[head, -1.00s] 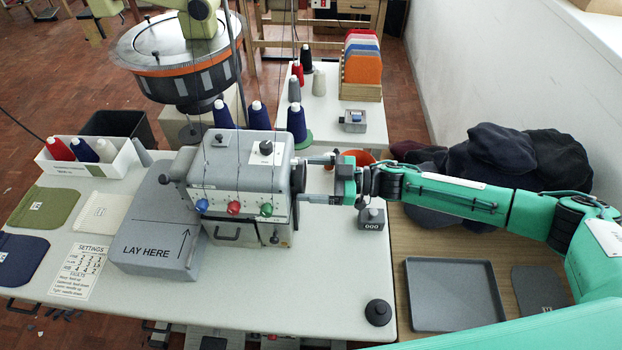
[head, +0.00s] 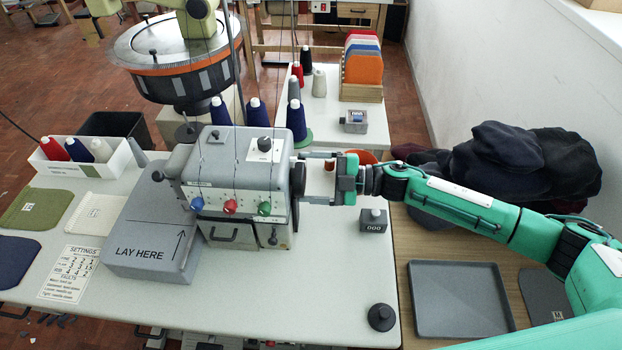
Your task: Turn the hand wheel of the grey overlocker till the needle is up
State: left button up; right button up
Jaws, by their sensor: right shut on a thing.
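The grey overlocker (head: 236,174) stands on the white table with red, green and blue knobs along its front. Its dark hand wheel (head: 298,180) is on the right side. My right gripper (head: 305,178) comes in from the right, its two fingers reaching either side of the wheel's rim and shut on it. The needle is too small to tell, so I cannot see its height. My left gripper is not in view.
A grey block (head: 150,246) marked "LAY HERE" adjoins the machine's left side. Thread cones (head: 256,112) stand behind the machine. An empty grey tray (head: 462,300) lies at the front right. The table's front middle is clear.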

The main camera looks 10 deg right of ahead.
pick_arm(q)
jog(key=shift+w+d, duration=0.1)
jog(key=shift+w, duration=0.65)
pick_arm(e)
jog(key=shift+n, duration=0.5)
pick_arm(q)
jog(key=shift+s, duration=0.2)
pick_arm(e)
jog(key=o, duration=0.9)
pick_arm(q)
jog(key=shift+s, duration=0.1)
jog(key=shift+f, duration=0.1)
pick_arm(e)
jog(key=shift+d, duration=0.1)
